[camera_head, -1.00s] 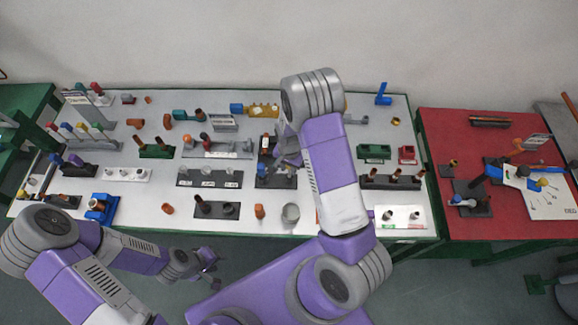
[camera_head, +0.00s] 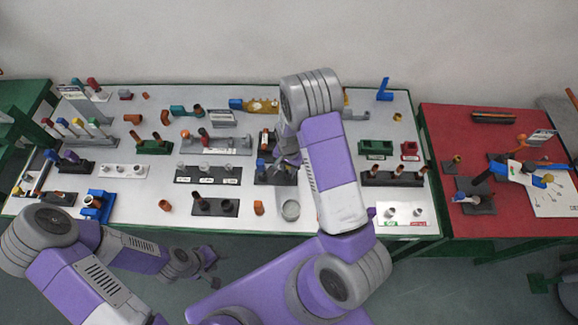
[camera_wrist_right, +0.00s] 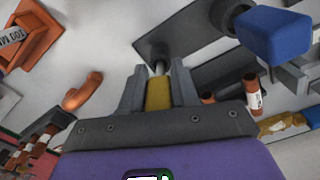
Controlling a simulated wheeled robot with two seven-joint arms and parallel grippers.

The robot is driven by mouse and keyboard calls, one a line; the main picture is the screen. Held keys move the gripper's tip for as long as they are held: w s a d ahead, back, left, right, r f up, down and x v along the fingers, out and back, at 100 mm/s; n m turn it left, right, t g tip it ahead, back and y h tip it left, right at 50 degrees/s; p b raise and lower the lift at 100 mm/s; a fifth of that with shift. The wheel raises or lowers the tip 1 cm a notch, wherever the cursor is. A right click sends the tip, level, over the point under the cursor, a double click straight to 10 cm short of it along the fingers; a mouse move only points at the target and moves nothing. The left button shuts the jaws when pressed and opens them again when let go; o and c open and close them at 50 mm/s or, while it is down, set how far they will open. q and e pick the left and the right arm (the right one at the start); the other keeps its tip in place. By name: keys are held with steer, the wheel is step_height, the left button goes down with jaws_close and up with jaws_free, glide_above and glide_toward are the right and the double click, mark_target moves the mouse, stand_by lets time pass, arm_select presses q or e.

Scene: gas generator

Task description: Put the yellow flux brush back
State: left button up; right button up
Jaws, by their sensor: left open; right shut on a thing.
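My right gripper (camera_head: 287,162) is shut on the yellow flux brush (camera_wrist_right: 158,93); its two grey fingers (camera_wrist_right: 158,88) flank the yellow handle in the right wrist view. A short silver stem runs from the handle toward a dark round holder (camera_wrist_right: 152,48) on a dark base. I cannot tell whether the stem is inside the holder or just above it. In the head view the gripper is over a dark stand (camera_head: 275,176) at mid-table, and the arm hides part of it. My left gripper (camera_head: 208,264) is open and empty, in front of the table's front edge.
A blue block (camera_wrist_right: 272,35) is close to the right of the fingers in the wrist view. A grey cup (camera_head: 290,210) stands in front of the stand. A labelled dark rack (camera_head: 208,175) is to its left. A red table (camera_head: 440,215) adjoins at right.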

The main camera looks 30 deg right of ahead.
steer(key=shift+f, duration=0.4)
steer(key=o, duration=1)
steer(key=shift+c, duration=0.2)
steer(key=shift+r, duration=0.15)
step_height(320, 180, up, 7)
steer(key=shift+r, duration=0.2)
